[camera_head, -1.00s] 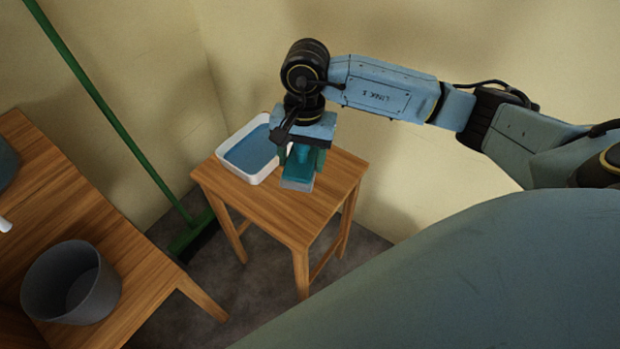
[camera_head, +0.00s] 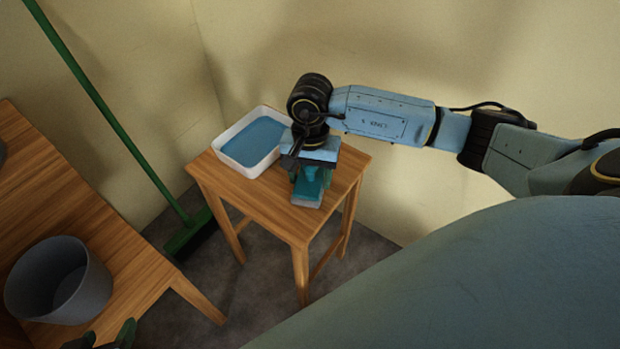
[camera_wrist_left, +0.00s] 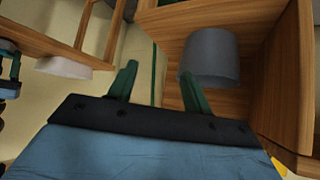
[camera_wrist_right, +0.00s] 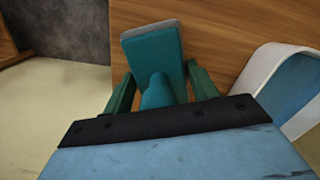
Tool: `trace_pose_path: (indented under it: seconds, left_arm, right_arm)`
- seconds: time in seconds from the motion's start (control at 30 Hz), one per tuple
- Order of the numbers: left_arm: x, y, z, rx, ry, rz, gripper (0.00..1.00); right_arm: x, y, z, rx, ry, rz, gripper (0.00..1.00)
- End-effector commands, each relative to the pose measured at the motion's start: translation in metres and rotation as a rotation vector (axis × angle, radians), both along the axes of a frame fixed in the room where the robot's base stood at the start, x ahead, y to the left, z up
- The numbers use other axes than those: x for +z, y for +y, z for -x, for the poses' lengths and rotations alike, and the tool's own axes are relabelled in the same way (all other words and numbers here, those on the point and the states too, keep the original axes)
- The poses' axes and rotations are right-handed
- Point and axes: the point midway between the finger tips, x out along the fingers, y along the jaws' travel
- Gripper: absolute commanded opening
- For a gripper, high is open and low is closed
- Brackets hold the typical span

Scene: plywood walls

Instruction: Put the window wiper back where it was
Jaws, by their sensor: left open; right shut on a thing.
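The window wiper (camera_head: 309,190) is teal with a pale grey edge. My right gripper (camera_head: 311,172) is shut on its handle, over the small wooden stool (camera_head: 262,207), to the right of the white tray. In the right wrist view the wiper (camera_wrist_right: 152,48) sits between the fingers of the gripper (camera_wrist_right: 160,88), its wide head over the wood. I cannot tell whether it touches the stool top. My left gripper (camera_wrist_left: 160,82) is open and empty in the left wrist view; its green fingertips (camera_head: 105,338) show at the bottom edge of the head view.
The white tray (camera_head: 226,158) with blue inside stands on the stool's back left. A grey bucket (camera_head: 88,290) stands on the wooden table (camera_head: 120,250) at left. A green broom (camera_head: 120,125) leans in the corner between them. Plywood walls rise close behind the stool.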

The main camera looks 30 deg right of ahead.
Motion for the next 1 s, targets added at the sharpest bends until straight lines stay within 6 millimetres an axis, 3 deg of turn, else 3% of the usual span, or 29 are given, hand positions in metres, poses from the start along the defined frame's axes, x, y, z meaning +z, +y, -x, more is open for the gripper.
trace_pose_path:
  seconds: [0.33,0.37,0.5,0.87,1.0]
  left_arm:
    - [0.007,-0.004,-0.008,-0.006,-0.059,0.016,0.50]
    - [0.007,-0.004,-0.008,-0.006,-0.059,0.016,0.50]
    - [0.007,-0.004,-0.008,-0.005,-0.058,0.015,0.50]
    - [0.007,-0.004,-0.007,-0.005,-0.050,0.013,0.50]
    - [-0.002,0.003,0.005,0.005,0.035,-0.009,0.50]
  right_arm:
    - [-0.007,0.000,0.000,0.000,-0.001,-0.001,0.21]
    - [-0.007,0.000,0.000,0.000,0.001,-0.001,0.61]
    - [-0.007,0.000,0.000,0.000,0.001,-0.001,0.79]
    - [-0.004,0.000,0.000,0.000,-0.001,-0.001,0.80]
    - [0.006,-0.001,-0.001,0.001,-0.003,0.000,0.80]
